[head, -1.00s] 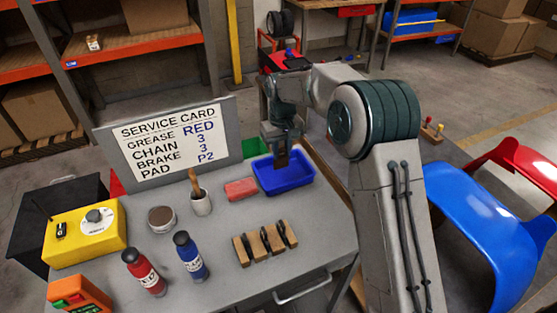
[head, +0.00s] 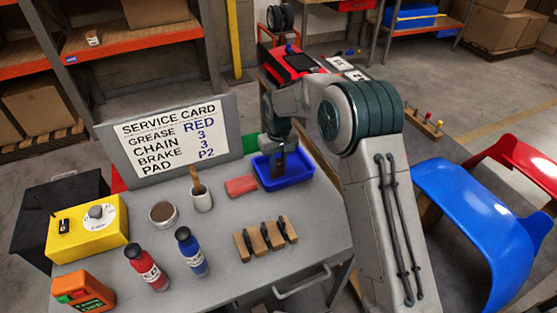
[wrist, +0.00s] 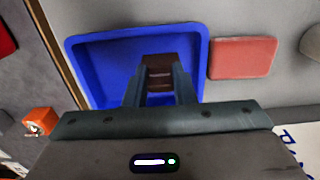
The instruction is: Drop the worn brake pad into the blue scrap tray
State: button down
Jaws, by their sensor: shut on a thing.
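The blue scrap tray (head: 303,180) sits at the back right of the grey bench, next to a red block (head: 241,185). My gripper (head: 278,172) points down into the tray. In the wrist view, my gripper (wrist: 159,84) is shut on a dark brown piece, the worn brake pad (wrist: 158,62), held between the fingertips over the tray (wrist: 88,65). Whether the pad touches the tray floor cannot be told. The pad is hard to make out in the head view.
The service card (head: 172,138) stands behind the bench items. Wooden blocks with dark pads (head: 264,239), red (head: 147,268) and blue (head: 191,252) bottles, a brush cup (head: 201,198), a round tin (head: 163,214) and a yellow box (head: 85,232) share the bench.

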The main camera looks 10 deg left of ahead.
jog(key=shift+f, duration=0.3)
jog(key=c, duration=1.2)
grip_release()
jog(key=shift+r, duration=0.1)
jog(key=shift+r, duration=0.1)
